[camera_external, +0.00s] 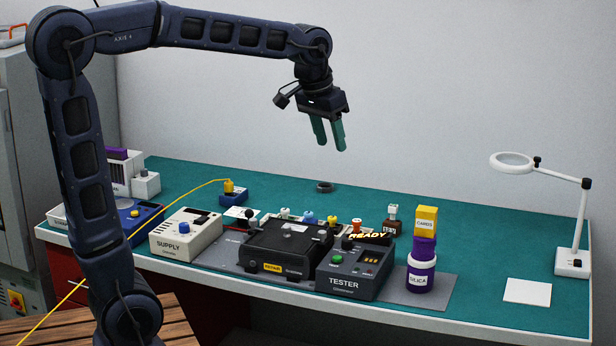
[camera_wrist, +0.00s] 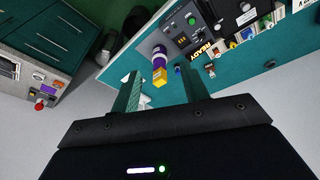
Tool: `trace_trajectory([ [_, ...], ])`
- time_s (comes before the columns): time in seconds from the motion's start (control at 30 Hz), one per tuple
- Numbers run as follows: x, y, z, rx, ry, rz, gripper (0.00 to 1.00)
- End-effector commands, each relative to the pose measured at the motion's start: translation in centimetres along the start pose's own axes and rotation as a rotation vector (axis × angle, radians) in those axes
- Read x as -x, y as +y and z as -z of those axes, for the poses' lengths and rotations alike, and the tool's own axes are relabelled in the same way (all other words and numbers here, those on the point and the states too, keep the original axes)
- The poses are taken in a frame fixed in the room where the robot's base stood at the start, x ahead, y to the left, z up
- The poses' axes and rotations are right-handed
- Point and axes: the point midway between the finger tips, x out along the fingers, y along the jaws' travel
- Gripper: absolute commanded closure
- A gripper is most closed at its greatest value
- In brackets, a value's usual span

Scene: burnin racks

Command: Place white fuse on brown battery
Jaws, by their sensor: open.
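My gripper (camera_external: 331,146) is open and empty, high above the back of the bench, fingers pointing down. It also shows in the wrist view (camera_wrist: 159,73), its teal fingers spread apart. A small white-topped piece (camera_external: 285,212), which may be the white fuse, stands behind the black box, at the left end of a row of small coloured pieces. A dark brown labelled block (camera_external: 391,227), possibly the brown battery, stands right of that row with a pale piece above it. My gripper is well above and apart from both. Labels there are too small to read surely.
A black lidded box (camera_external: 285,247) and the TESTER (camera_external: 352,272) stand in front of the row. A SILICA jar (camera_external: 421,278) carries purple and yellow CARDS boxes (camera_external: 426,220). The SUPPLY unit (camera_external: 186,236) is left; a magnifier lamp (camera_external: 572,262) is right. The back-right bench is clear.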

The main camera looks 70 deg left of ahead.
Motion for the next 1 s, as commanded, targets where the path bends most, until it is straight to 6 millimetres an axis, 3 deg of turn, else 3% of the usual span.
trace_trajectory([
  [0.03, 0.5, 0.3, -1.9, -0.018, 0.011, -0.004, 0.55],
  [0.27, 1.1, 1.1, -9.9, -0.099, 0.049, -0.018, 0.55],
  [0.6, -0.3, 0.9, -21.1, -0.216, 0.105, -0.035, 0.55],
  [0.8, -1.8, 0.6, -25.4, -0.263, 0.128, -0.040, 0.55],
  [1.0, -2.4, 0.4, -26.8, -0.280, 0.135, -0.042, 0.55],
])
